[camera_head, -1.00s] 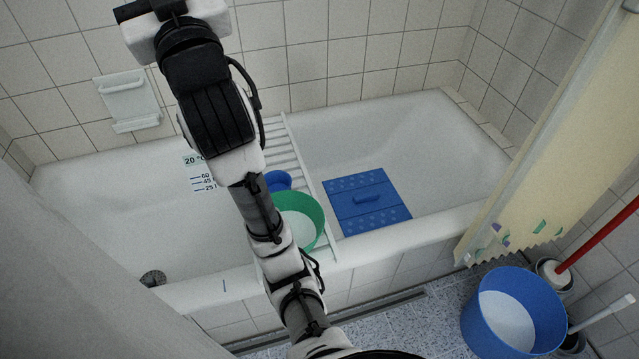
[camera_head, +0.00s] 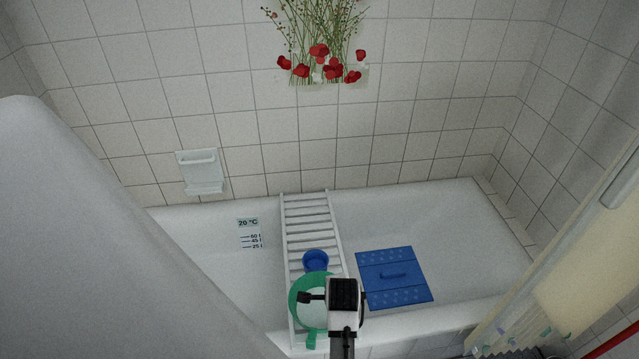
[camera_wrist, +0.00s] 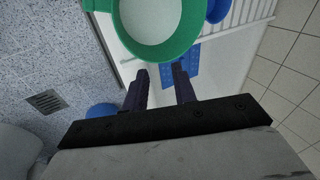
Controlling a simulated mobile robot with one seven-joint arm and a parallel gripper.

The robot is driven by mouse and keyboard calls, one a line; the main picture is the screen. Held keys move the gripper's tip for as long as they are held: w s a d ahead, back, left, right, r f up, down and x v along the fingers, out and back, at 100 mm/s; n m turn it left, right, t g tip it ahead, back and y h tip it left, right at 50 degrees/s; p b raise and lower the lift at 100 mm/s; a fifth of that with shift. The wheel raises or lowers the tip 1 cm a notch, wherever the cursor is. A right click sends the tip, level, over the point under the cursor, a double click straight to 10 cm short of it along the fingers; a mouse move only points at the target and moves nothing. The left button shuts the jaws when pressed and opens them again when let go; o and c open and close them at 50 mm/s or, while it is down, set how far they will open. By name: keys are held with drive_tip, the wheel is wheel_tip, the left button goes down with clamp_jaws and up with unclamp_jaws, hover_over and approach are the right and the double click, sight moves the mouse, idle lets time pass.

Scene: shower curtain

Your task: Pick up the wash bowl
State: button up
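The wash bowl is most likely the green round bowl (camera_head: 296,312) with a pale inside, on the front part of the white slatted rack (camera_head: 308,213) across the bathtub. In the head view my arm's end covers its right side. In the wrist view the green bowl (camera_wrist: 159,54) fills the top middle, with a green handle at its left. My gripper (camera_wrist: 161,70) is open and empty, its two dark fingers apart and pointing at the bowl's near rim. I cannot tell how far the fingertips are from the rim.
A small blue cup (camera_head: 315,260) sits on the rack just behind the bowl. A curtain (camera_head: 585,270) hangs at the right. A floor drain (camera_wrist: 45,101) shows in the wrist view.

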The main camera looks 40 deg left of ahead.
drive_tip(key=s+f+m+g, duration=0.1)
drive_tip(key=s+f+g, duration=0.1)
drive_tip(key=s+f, duration=0.35)
drive_tip(key=shift+h, duration=0.4)
drive_tip(key=shift+x, duration=6.2)
clamp_jaws()
